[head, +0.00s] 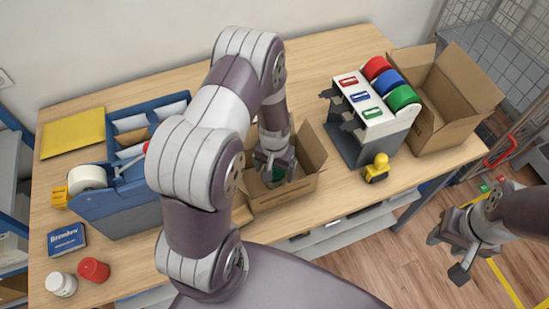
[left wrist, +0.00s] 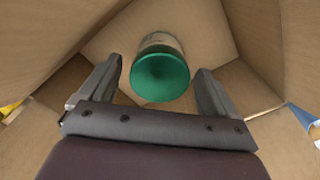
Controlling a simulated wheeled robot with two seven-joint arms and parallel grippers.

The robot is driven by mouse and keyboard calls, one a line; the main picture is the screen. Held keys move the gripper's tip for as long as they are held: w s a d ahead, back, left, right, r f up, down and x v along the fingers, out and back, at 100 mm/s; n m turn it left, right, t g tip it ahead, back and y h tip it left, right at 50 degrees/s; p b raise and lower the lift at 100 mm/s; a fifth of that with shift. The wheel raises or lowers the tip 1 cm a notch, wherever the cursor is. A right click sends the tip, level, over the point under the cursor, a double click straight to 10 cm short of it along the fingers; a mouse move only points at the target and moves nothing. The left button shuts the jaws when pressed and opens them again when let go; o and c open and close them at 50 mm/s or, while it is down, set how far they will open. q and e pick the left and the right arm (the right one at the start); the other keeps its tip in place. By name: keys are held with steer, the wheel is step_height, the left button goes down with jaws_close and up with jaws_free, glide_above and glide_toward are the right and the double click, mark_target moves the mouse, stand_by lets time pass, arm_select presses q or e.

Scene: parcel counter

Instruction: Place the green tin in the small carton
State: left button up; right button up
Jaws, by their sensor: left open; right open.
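The small carton (head: 285,199) stands open on the table, flaps spread. Its brown inner walls fill the left wrist view (left wrist: 265,85). The green tin (left wrist: 160,75) is inside the carton, its green end facing the wrist camera. In the head view only a small green part of the tin (head: 277,175) shows; the gripper and carton hide the rest. My left gripper (head: 273,168) reaches down into the carton. Its fingers (left wrist: 158,88) are open on either side of the tin, with visible gaps. My right gripper (head: 456,244) is open and empty, off the table's right front side.
A tape dispenser rack (head: 372,128) and a larger open carton (head: 455,103) stand to the right. A yellow toy-like item (head: 377,168) sits near the front edge. A blue organizer (head: 118,205) stands left. A wire cage (head: 500,45) is at far right.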

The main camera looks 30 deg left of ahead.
mark_target(276, 172)
arm_select(q)
step_height(276, 172, up, 11)
steer(key=b, duration=0.2)
steer(key=shift+m+t, duration=0.7)
steer(key=s+d+r, duration=0.1)
steer(key=s+r, duration=0.1)
steer(key=s, duration=0.1)
steer(key=s+d+r, duration=0.2)
steer(key=s, duration=0.1)
steer(key=s+d+r, duration=0.2)
steer(key=s, duration=0.1)
steer(key=shift+s+d+r, duration=0.15)
steer(key=shift+d, duration=0.1)
steer(key=shift+w+a, duration=0.15)
steer(key=shift+w, duration=0.05)
